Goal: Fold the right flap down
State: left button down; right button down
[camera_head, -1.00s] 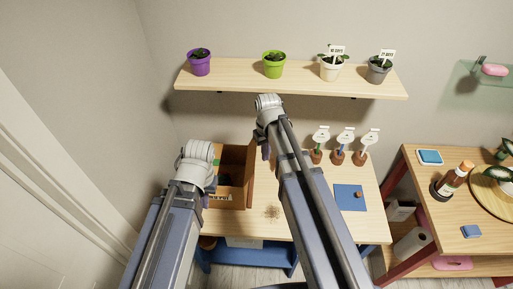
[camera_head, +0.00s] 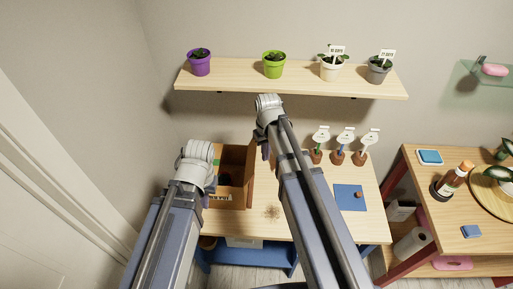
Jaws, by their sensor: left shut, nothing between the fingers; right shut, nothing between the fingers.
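A brown cardboard box (camera_head: 233,203) stands on the wooden table, partly hidden behind my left arm. Its right flap (camera_head: 250,172) stands up along the box's right side. The inside of the box is dark, and little of its contents shows. My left gripper (camera_head: 211,188) is over the left part of the box, mostly hidden by its own wrist; it is shut and empty. My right gripper (camera_head: 265,152) is shut and empty, just right of the upright flap's top; I cannot tell whether it touches the flap.
Several potted plants stand on a wall shelf (camera_head: 300,84) above. A blue mat (camera_head: 347,203) and a patch of spilled soil (camera_head: 272,212) lie on the table (camera_head: 305,222). A second table (camera_head: 440,210) stands at right.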

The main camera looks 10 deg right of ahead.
jog(key=shift+f, duration=0.15)
notch_tip(320, 180, down, 3)
jog(key=b, duration=0.3)
jog(key=shift+f, duration=0.1)
jog(key=w+a, duration=0.3)
jog(key=a, duration=0.9)
jog(key=shift+w, duration=0.25)
dwell(1.2)
dwell(0.5)
notch_tip(320, 180, up, 9)
jog(key=p, duration=0.8)
jog(key=shift+p, duration=0.4)
